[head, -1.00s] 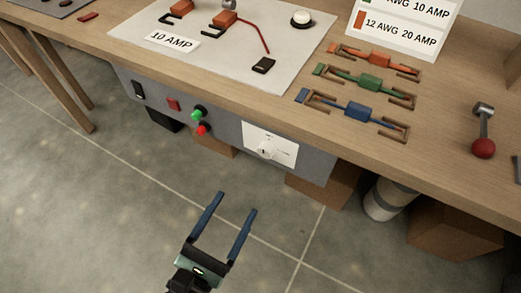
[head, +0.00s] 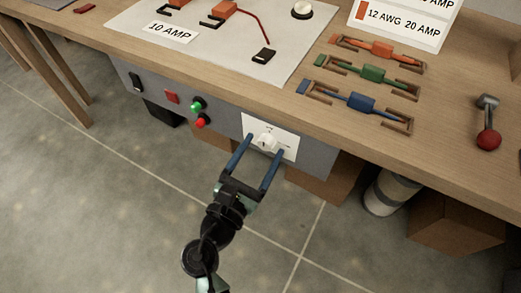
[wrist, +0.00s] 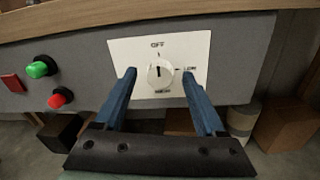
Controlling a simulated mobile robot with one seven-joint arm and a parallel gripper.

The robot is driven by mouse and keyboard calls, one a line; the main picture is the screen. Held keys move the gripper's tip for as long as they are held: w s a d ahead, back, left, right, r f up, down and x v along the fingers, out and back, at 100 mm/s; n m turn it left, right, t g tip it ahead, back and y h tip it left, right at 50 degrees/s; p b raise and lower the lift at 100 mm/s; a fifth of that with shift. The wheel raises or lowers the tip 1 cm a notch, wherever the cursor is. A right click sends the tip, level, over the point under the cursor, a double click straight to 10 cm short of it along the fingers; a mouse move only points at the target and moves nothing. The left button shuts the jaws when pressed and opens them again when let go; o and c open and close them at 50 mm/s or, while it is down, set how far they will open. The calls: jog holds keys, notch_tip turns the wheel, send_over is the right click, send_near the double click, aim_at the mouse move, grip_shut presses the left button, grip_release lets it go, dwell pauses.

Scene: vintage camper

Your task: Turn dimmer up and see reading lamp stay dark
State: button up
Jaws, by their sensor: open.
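The dimmer is a white round knob (head: 265,142) on a white plate (head: 286,150) on the front of the grey panel under the bench. In the wrist view the knob (wrist: 160,73) has a dark pointer line, with "OFF" printed above it and smaller marks to the right and below. My gripper (head: 262,146) is open, its blue fingers on either side of the knob. In the wrist view my gripper (wrist: 160,75) has the knob between its fingertips, with gaps on both sides. I cannot tell how deep the fingers reach. No reading lamp is clearly identifiable.
Green (head: 196,105) and red (head: 201,121) buttons, a red switch (head: 171,97) and a black switch (head: 136,82) sit left of the plate. The wooden benchtop (head: 300,106) overhangs above. Blue, green and orange wired parts lie on it. Boxes stand below.

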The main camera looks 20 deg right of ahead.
grip_shut()
